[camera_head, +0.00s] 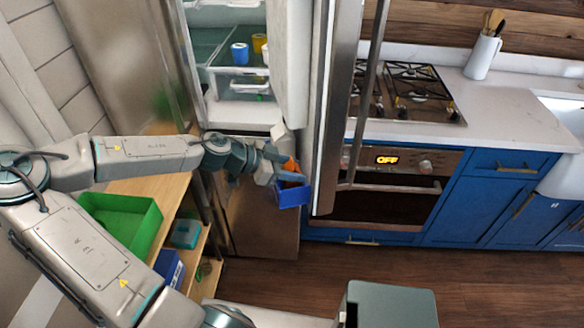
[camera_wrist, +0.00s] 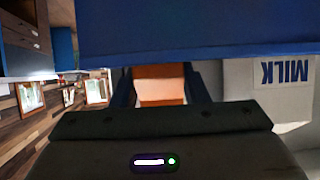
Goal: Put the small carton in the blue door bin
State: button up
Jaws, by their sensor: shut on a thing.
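The small orange carton (camera_head: 291,165) is between the fingers of my gripper (camera_head: 284,172), which is shut on it. In the wrist view the orange carton (camera_wrist: 160,84) shows between the two fingers. The blue door bin (camera_head: 292,196) hangs on the inner side of the open fridge door, right at the carton's lower part. Its blue wall (camera_wrist: 200,30) fills the top of the wrist view. The carton's lower end is hidden, so I cannot tell whether it rests on the bin floor.
A white milk carton (camera_wrist: 285,88) stands close beside my gripper. The open fridge door (camera_head: 322,110) stands just right of the bin. Blue and yellow containers sit on a fridge shelf (camera_head: 238,70). A green bin (camera_head: 122,222) stands on a wooden shelf unit at left.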

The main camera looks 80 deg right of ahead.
jog(key=o, duration=1.1)
jog(key=shift+r, duration=0.2)
jog(key=shift+w+a, duration=0.1)
jog(key=shift+w, duration=0.3)
jog(key=b+v, duration=0.2)
jog(key=v, duration=0.9)
jog(key=shift+r, duration=0.15)
